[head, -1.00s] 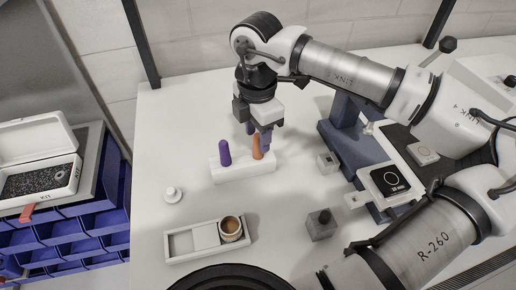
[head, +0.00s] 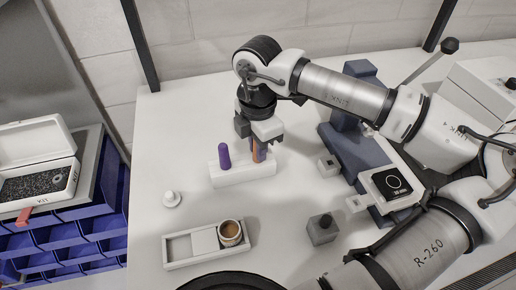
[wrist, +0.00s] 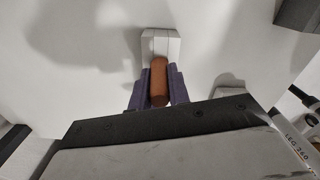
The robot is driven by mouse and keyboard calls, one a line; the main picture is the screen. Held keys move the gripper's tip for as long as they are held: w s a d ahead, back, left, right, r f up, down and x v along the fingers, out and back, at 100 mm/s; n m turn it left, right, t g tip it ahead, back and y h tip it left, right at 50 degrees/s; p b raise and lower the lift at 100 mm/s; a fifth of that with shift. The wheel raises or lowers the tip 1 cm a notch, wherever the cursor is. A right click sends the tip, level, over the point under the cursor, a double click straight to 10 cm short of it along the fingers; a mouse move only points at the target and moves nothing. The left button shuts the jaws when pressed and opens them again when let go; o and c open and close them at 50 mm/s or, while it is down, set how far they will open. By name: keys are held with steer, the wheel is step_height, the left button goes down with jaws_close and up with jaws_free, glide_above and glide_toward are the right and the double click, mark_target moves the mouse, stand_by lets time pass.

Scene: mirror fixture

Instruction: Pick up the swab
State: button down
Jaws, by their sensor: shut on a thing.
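A white block (head: 243,173) stands on the table with two upright rounded sticks in it. The orange-brown one, which looks like the swab (head: 256,152), is at its right end, and the purple one (head: 224,157) at its left. My gripper (head: 259,150) points down over the right end, its purple-grey fingers shut on the orange swab. In the wrist view the swab (wrist: 159,82) sits between the two fingers (wrist: 158,92), over the white block (wrist: 160,43). The swab's lower end is hidden in the block, and it appears still seated there.
A white tray (head: 178,249) holds a brown-filled cup (head: 230,233). A small white knob (head: 172,199) stands left, a grey cube (head: 322,228) right. A blue-grey stand with a dial device (head: 391,184) is further right. An open kit box (head: 40,165) sits far left.

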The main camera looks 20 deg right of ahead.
step_height(320, 180, up, 18)
steer(key=p, duration=0.7)
